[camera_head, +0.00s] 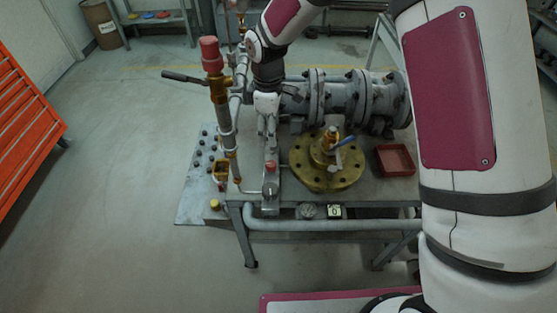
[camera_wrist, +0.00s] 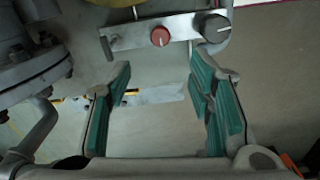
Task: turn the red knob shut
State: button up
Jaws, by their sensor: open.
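The red knob (camera_head: 270,167) sits on a narrow grey metal plate (camera_head: 272,184) near the front of the workbench. In the wrist view the red knob (camera_wrist: 160,36) is on the plate (camera_wrist: 130,40), at the top of the picture. A larger dark grey knob (camera_head: 269,189) is on the same plate, nearer the front edge; it also shows in the wrist view (camera_wrist: 215,28). My gripper (camera_head: 270,137) points down just behind the red knob.
A brass flange with a blue-handled valve (camera_head: 328,165) stands right of the plate. A red tray (camera_head: 394,159) lies farther right. A tall pipe with a red cap (camera_head: 211,56) rises at left. A large grey flanged pipe (camera_head: 340,97) lies behind. Open floor is at left.

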aim_at(271, 164)
notch_tip(271, 164, down, 14)
jog(key=shift+p, duration=1.1)
grip_shut()
